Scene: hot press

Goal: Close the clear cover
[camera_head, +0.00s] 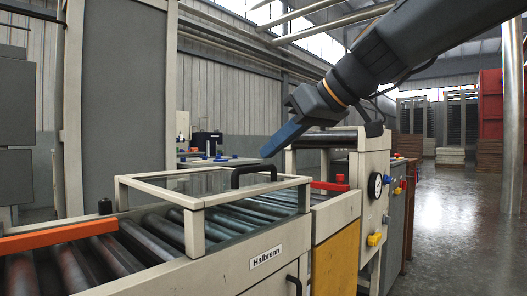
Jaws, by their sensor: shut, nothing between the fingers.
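The clear cover (170,184) has a cream frame with see-through panels. It sits level over the grey rollers (150,245) of the machine labelled Halbrenn. A black handle (253,169) stands on its top at the back right. My gripper (266,154) has blue fingers, shut and empty. It reaches in from the upper right and points down left. In the picture its tips lie just above the handle; I cannot tell the depth gap. Whether the frame rests fully on the machine bed is hard to tell.
An orange bar (58,235) crosses the rollers at left. A cream post with a gauge (375,186) and a red block (329,186) stand right of the cover. A tall grey cabinet (118,110) stands behind at left. Open floor (465,220) lies at right.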

